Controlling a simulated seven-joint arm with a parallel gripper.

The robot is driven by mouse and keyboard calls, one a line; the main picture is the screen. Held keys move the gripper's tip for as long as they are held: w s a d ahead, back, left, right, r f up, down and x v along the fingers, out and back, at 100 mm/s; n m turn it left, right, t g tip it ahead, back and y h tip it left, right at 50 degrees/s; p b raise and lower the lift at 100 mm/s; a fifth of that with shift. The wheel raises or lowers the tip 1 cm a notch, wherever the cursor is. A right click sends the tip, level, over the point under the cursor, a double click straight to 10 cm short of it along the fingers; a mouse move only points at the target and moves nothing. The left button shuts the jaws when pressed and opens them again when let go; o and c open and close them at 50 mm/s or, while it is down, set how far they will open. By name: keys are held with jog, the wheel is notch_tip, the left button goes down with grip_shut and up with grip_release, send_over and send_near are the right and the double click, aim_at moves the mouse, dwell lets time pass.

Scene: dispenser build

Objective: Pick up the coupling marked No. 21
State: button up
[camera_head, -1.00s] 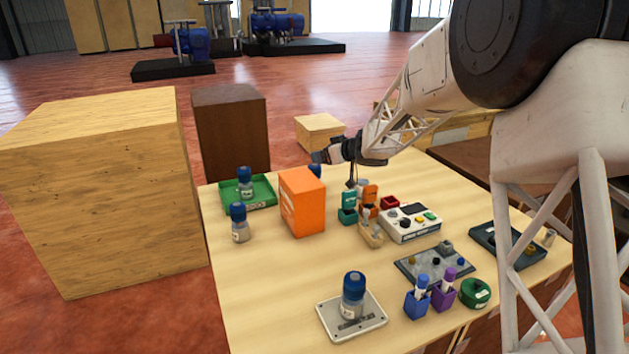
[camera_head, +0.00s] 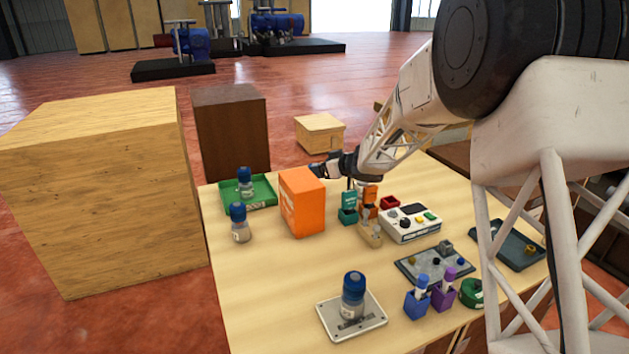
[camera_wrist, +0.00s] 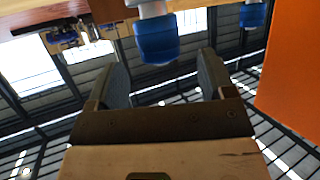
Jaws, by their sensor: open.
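Blue-capped couplings with clear lower bodies stand on the table: one in the green tray (camera_head: 262,205), one in front of it (camera_head: 239,223), and one on a grey plate (camera_head: 352,298). Their numbers are too small to read, so I cannot tell which is No. 21. My gripper (camera_head: 318,171) is behind the orange box (camera_head: 302,203), low over the table. In the upside-down wrist view my open gripper (camera_wrist: 162,58) faces a blue-capped coupling (camera_wrist: 157,38), which shows between the two fingers, apart from both. Another blue cap (camera_wrist: 253,15) is farther right.
The orange box stands close beside my gripper. Right of it are a teal holder (camera_head: 348,214), a white control box (camera_head: 411,224) and a dark grey board (camera_head: 434,263). Blue and purple cups (camera_head: 443,297) stand at the front. The table's left front is clear.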

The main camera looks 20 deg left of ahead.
jog(key=shift+x, duration=2.15)
jog(key=shift+c, duration=0.4)
jog(key=shift+r, duration=0.1)
jog(key=c, duration=1.3)
jog(key=shift+o, duration=0.2)
jog(key=shift+r, duration=5)
